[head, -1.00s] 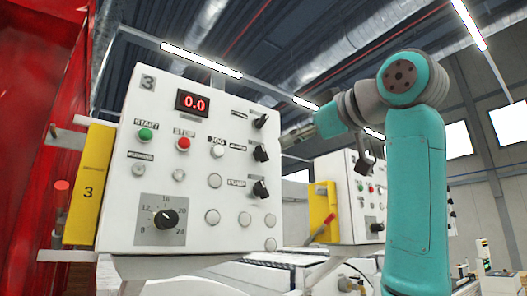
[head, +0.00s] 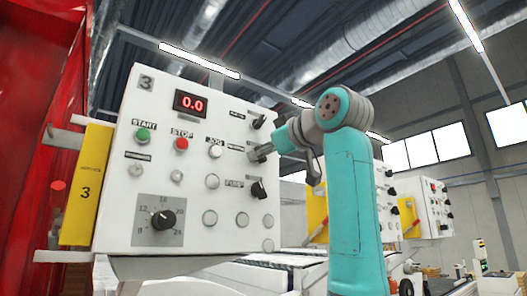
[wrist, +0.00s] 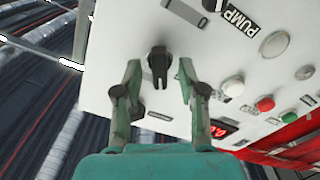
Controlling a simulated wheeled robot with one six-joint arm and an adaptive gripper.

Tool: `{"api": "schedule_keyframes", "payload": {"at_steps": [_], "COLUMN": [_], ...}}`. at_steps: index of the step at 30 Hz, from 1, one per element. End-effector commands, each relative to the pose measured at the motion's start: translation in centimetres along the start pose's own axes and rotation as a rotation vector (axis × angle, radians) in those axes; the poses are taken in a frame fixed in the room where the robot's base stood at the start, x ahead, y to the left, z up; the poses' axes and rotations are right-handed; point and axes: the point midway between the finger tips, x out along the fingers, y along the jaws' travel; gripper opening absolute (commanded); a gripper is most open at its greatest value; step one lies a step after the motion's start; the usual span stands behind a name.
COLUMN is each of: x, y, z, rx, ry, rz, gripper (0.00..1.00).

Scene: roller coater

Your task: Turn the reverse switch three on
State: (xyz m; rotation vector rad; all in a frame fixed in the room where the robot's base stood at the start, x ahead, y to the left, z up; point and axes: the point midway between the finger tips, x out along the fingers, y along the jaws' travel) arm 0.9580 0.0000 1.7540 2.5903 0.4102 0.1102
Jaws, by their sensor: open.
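The white control panel (head: 120,215) marked 3 has a column of black rotary switches on its right side. The middle one, level with the JOG button, is the reverse switch; in the wrist view this black switch (wrist: 158,62) sits between my two fingertips, its handle pointing down in the picture. My gripper (wrist: 159,72) is open, one finger on each side of the switch, with gaps visible on both sides. In the head view my gripper (head: 262,153) covers the middle switch. The upper switch (head: 259,122) and the PUMP switch (head: 258,188) show above and below it.
The panel also carries a green START button (head: 143,135), a red STOP button (head: 181,144), a red display (head: 191,103) and a large dial (head: 164,219). A yellow plate (head: 85,185) is at its left. More panels (head: 433,205) stand behind my arm at right.

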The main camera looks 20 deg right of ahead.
Motion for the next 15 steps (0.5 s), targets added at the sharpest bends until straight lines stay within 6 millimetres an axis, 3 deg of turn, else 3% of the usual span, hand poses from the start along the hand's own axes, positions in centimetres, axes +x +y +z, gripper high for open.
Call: {"api": "schedule_keyframes", "payload": {"at_steps": [6, 11, 15], "x": [0.0, -0.01, -0.01], "y": [0.0, 0.0, 0.0], "z": [0.0, 0.01, 0.01], "rx": [0.0, 0.0, 0.0], "ry": [0.0, 0.0, 0.0], "rz": [0.0, 0.0, 0.0], "gripper": [0.38, 0.0, 0.0]}}
